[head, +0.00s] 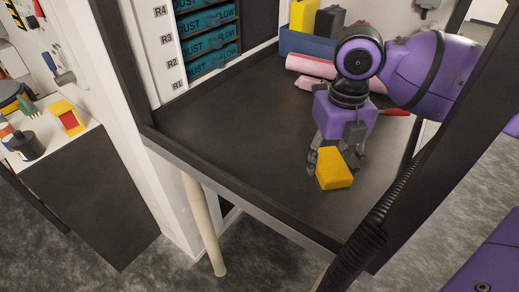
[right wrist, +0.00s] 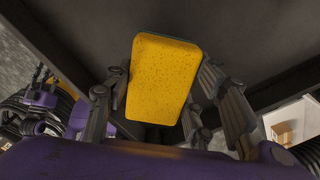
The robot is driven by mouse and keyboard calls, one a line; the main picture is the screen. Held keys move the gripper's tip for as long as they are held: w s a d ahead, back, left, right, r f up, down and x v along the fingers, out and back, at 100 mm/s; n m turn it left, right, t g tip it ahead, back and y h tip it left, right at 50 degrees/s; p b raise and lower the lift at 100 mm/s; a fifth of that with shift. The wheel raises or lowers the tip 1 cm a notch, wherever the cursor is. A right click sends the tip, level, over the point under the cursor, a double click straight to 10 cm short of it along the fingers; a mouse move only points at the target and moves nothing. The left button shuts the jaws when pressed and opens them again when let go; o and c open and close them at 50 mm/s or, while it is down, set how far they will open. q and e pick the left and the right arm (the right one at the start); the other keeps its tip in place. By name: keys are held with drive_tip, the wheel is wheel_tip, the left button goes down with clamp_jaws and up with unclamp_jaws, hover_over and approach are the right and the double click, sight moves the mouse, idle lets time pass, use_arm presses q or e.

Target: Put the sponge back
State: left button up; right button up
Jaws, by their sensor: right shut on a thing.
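I cannot tell whether the sponge touches the tray surface. My left gripper is not in view.
The dark tray (head: 225,130) has a raised rim and is clear at its left. Behind the gripper lie a pink roll (head: 310,66), a blue block (head: 305,43) and a yellow item (head: 303,15). A black corrugated hose (head: 365,240) and a dark post stand at the front right.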

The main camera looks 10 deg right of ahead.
drive_tip(key=shift+d+f, duration=0.75)
drive_tip(key=shift+f, duration=0.1)
drive_tip(key=shift+w+d+f, duration=0.1)
drive_tip(key=shift+f, duration=0.8)
drive_tip(key=shift+w+d+f, duration=0.1)
drive_tip(key=shift+f, duration=0.75)
drive_tip(key=shift+s+f, duration=0.1)
drive_tip(key=shift+f, duration=0.05)
drive_tip(key=o, duration=1.1)
drive_tip(key=shift+r, duration=3.9)
